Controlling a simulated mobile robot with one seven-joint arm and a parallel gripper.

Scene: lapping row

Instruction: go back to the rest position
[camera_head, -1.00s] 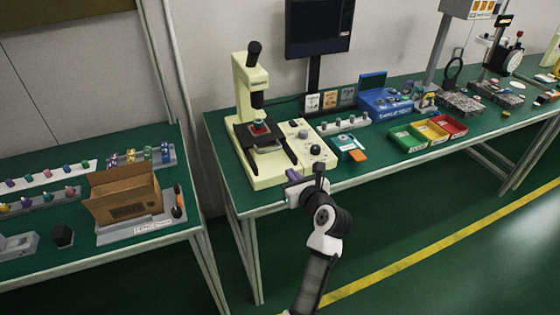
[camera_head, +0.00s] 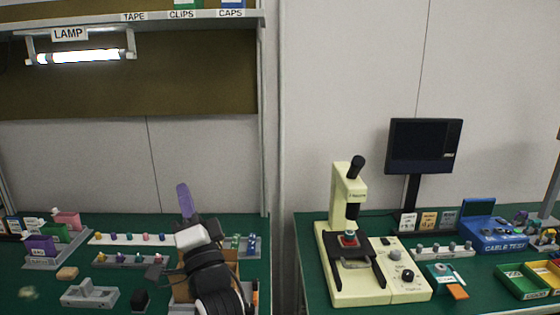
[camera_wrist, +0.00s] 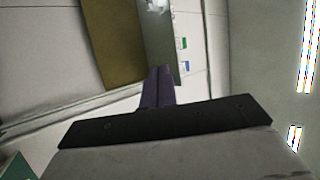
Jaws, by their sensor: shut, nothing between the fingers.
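My gripper (camera_head: 184,199) is raised upright in the head view, in front of the left bench and the wall. Its purple fingers are together and hold nothing. In the wrist view my gripper (camera_wrist: 158,72) shows its fingers shut, pointing toward the wall and shelf, with no object near them. My arm covers part of the cardboard box (camera_head: 222,265) on the left bench.
The left bench (camera_head: 75,276) carries small racks and a grey fixture (camera_head: 90,294). A cream microscope (camera_head: 345,240) and a monitor (camera_head: 421,147) stand on the right bench. A shelf (camera_head: 80,22) with a lamp (camera_head: 80,56) hangs above the left bench.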

